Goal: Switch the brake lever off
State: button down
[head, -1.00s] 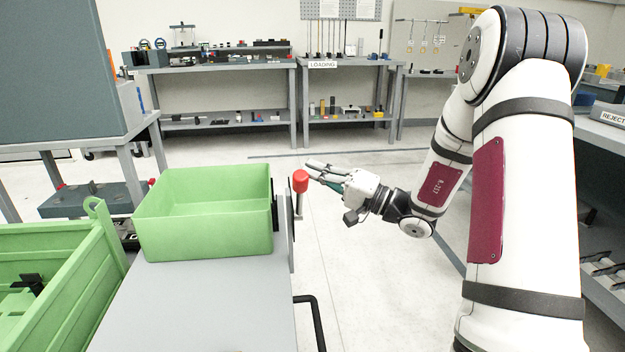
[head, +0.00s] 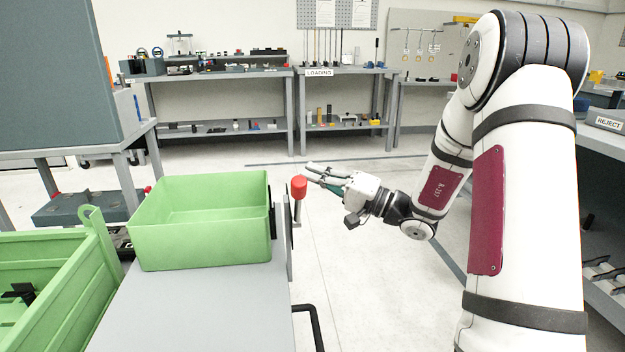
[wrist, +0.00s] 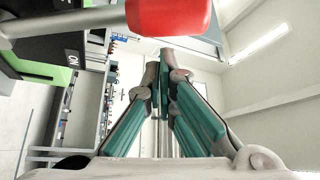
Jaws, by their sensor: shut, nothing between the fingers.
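The brake lever's red knob (head: 299,187) stands on a thin metal rod at the right side of the grey cart. It also shows large at the top of the wrist view (wrist: 168,16), with the rod (wrist: 62,22) running left to a dark plate that bears part of a label reading "ON". My gripper (head: 311,173) is just right of the knob in the head view, its fingers pointing left towards it. In the wrist view my gripper (wrist: 165,58) is shut and empty. The knob lies above the fingertips in that picture; I cannot tell whether they touch.
A green bin (head: 205,245) sits on the grey cart top (head: 210,310), left of the lever. A larger green crate (head: 60,285) stands at the left. A black handle (head: 313,325) juts from the cart's right side. The floor right of the cart is clear.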

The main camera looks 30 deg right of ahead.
jog(key=s+d+f+p, duration=0.1)
jog(key=s+d, duration=0.4)
jog(key=d, duration=0.2)
jog(key=shift+s+d+f+p, duration=0.25)
jog(key=shift+d+p, duration=0.1)
